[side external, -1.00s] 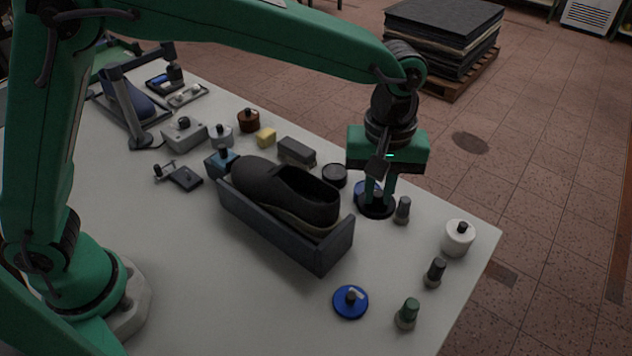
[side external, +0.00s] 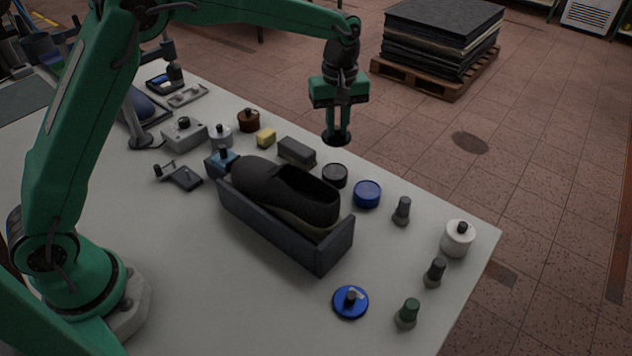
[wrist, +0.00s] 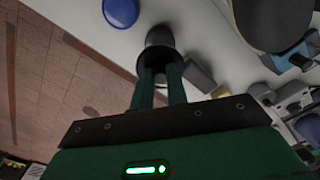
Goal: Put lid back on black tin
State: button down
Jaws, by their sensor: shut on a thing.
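My gripper (side external: 338,127) is shut on the black lid (side external: 336,139), a flat dark disc held level under the fingers. It hangs in the air above and slightly behind the black tin (side external: 335,176), apart from it. The black tin is a short round tin near the table's far edge, between the grey block and the blue tin. In the wrist view, the black lid (wrist: 146,62) sits at my fingertips (wrist: 160,78), and the black tin (wrist: 159,35) shows just beyond it, partly hidden by the lid.
A blue tin (side external: 367,194) stands close right of the black tin; a grey block (side external: 296,151) lies left. A dark shoe (side external: 290,190) in a trough (side external: 290,235) is in front. A blue lid (side external: 350,302) lies near the front. Small bottles and a white jar (side external: 458,239) stand right.

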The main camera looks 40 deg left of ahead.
jog(key=shift+f, duration=1.25)
jog(key=shift+f, duration=0.1)
jog(key=shift+f, duration=3.05)
jog(key=shift+f, duration=0.15)
jog(key=c, duration=0.8)
grip_release()
jog(key=shift+c, duration=0.2)
jog(key=shift+r, duration=3.5)
